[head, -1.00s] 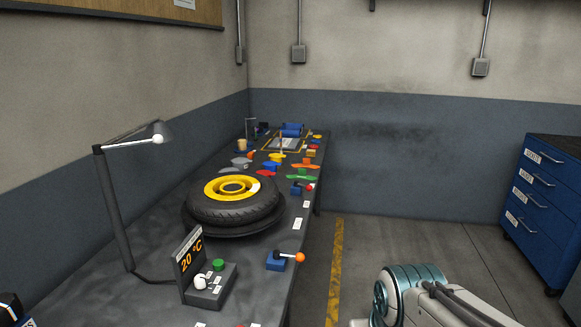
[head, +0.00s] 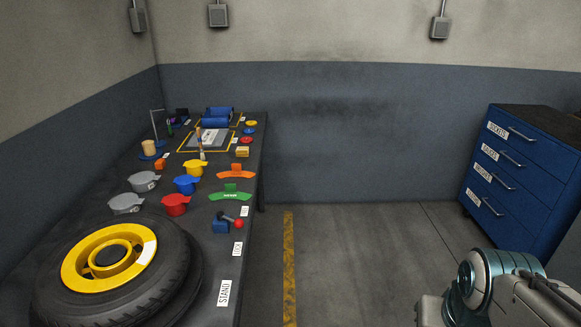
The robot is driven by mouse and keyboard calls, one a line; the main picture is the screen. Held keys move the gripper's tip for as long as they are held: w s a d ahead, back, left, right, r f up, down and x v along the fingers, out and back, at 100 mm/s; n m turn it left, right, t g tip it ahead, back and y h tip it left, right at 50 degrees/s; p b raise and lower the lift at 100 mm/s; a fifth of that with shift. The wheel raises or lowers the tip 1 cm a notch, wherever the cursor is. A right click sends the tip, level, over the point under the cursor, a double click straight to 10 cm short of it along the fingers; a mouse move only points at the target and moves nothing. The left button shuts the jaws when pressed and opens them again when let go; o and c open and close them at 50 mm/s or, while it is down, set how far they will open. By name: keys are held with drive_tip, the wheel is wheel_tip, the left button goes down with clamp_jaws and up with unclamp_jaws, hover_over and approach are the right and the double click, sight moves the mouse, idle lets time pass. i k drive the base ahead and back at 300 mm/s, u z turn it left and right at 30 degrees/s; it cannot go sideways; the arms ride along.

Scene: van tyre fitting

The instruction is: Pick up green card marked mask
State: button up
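A green curved card (head: 230,196) with a small white label lies on the dark bench, near its right edge. Its lettering is too small to read for sure. An orange piece of like shape (head: 236,174) lies just beyond it. Part of my arm shows at the lower right, over the floor and well apart from the bench. My gripper's fingers are not in view.
A tyre with a yellow rim (head: 110,257) fills the near bench. A blue block with a red-knobbed lever (head: 222,226) sits just in front of the green card. Red (head: 175,204), blue and yellow cups stand left of it. A blue drawer cabinet (head: 520,165) stands right. Floor between is clear.

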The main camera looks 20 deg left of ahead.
sight(231, 192)
drive_tip(key=z, duration=0.05)
drive_tip(key=i, duration=1.6)
drive_tip(key=u, duration=1.1)
drive_tip(key=i, duration=1.4)
drive_tip(key=u, duration=0.8)
